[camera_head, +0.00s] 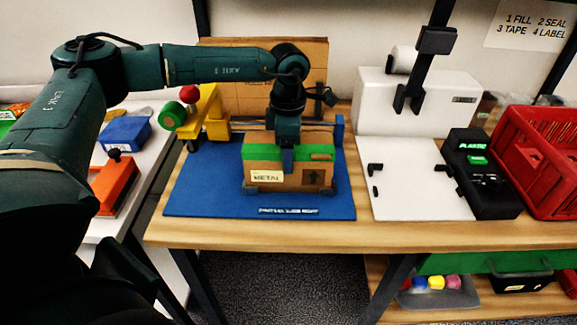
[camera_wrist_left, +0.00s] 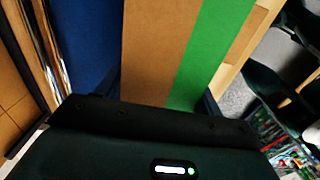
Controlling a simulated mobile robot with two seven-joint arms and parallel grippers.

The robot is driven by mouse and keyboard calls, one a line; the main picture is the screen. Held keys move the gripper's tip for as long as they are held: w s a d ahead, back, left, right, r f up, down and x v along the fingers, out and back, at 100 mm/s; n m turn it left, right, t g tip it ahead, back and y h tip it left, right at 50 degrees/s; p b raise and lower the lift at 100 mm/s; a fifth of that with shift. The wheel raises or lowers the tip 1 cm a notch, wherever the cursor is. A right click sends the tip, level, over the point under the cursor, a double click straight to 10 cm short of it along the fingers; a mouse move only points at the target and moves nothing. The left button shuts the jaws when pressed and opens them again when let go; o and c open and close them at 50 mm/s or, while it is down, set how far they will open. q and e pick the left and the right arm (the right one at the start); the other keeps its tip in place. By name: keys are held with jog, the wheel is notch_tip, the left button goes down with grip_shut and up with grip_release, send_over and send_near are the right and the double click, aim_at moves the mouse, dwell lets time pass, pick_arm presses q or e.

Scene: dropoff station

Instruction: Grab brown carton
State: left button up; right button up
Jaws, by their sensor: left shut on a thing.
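The brown carton (camera_head: 290,178) sits on the blue mat (camera_head: 190,185) in the head view. It has a green tape band along its top edge, a "METAL" label and an up arrow on its front. My left gripper (camera_head: 288,160) reaches down over it from above and is shut on it. In the left wrist view the carton (camera_wrist_left: 150,50) with its green band fills the middle, close against the gripper. The fingertips are mostly hidden there. My right gripper is not in view.
A yellow tape dispenser (camera_head: 212,110) stands at the mat's back left. A white machine (camera_head: 375,100), a black label device (camera_head: 480,175) and a red crate (camera_head: 540,150) stand to the right. A blue box (camera_head: 125,133) and an orange tool (camera_head: 115,185) lie on the left table.

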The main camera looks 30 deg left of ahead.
pick_arm(q)
jog(key=c, duration=0.6)
jog(key=shift+r, duration=0.1)
